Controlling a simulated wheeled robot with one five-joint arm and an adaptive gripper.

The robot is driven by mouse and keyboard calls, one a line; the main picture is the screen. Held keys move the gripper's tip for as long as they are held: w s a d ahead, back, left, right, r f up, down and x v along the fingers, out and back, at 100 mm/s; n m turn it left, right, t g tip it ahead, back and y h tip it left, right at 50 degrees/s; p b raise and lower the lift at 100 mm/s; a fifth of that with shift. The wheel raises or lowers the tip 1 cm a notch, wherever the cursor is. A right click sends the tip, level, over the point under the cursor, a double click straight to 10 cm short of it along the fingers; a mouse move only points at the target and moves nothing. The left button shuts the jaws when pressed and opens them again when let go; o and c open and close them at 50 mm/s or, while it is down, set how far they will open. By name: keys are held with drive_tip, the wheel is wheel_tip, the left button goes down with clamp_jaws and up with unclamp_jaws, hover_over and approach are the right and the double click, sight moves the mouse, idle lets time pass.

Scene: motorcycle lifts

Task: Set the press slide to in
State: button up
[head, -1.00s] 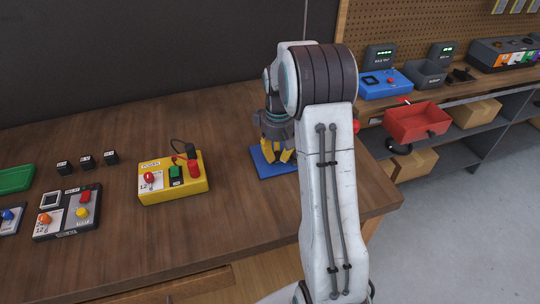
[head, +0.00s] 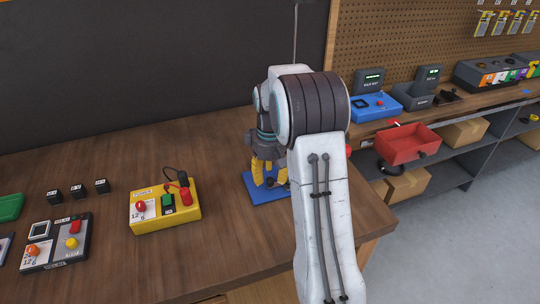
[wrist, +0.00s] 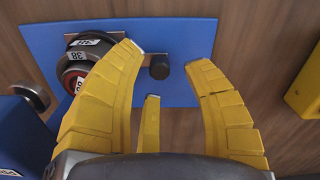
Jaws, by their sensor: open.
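The press is a dark cylindrical body (wrist: 88,55) with white number labels and a red ring, on a blue base plate (wrist: 190,38). A short rod runs right from it to a dark knob (wrist: 159,67), which looks like the slide's handle. In the wrist view my gripper (wrist: 165,56) is open, with its yellow fingers on either side of the knob; contact cannot be told. The left finger overlaps part of the press body. In the head view my gripper (head: 267,172) points down over the blue plate (head: 262,196), and my arm hides most of the press.
A yellow box (head: 183,217) with a red lever and green button stands left of the plate; a yellow edge (wrist: 307,85) shows at right in the wrist view. A blue object (wrist: 22,135) is at lower left there. A red bin (head: 405,145) is beyond the bench's right end.

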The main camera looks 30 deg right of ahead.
wheel_tip(320, 180, up, 10)
drive_tip(key=shift+f, duration=0.15)
idle(0.3)
drive_tip(key=shift+o, duration=0.3)
